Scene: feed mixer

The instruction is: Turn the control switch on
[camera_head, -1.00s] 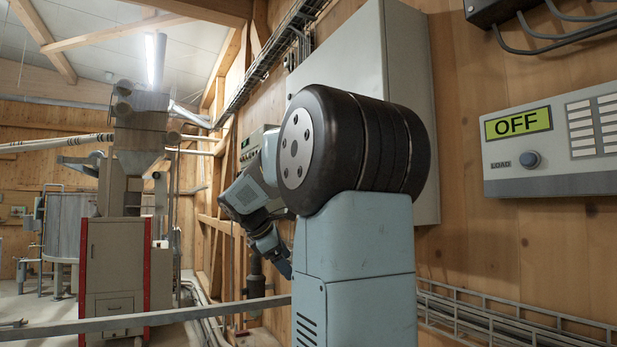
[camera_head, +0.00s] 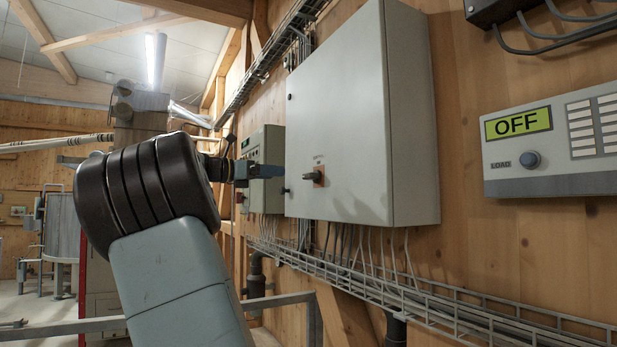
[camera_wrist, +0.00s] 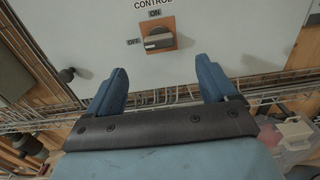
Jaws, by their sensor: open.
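The control switch (camera_head: 313,177) is a dark rotary handle on an orange-brown plate, on the front of a grey cabinet (camera_head: 345,120). In the wrist view the switch (camera_wrist: 158,40) has ON marked above it and OFF to its left. Its handle lies about level, toward the OFF mark. My gripper (camera_head: 280,171) is in front of the cabinet, left of the switch in the head view. In the wrist view my gripper (camera_wrist: 162,66) is open, its two blue fingers spread apart below the switch. The handle is not between them, and nothing is held.
A panel (camera_head: 545,140) on the right wall shows OFF and has a LOAD knob. A smaller control box (camera_head: 262,170) is behind my gripper. A cable tray (camera_head: 430,297) runs below the cabinet, and a grey rail (camera_head: 60,328) crosses the lower left.

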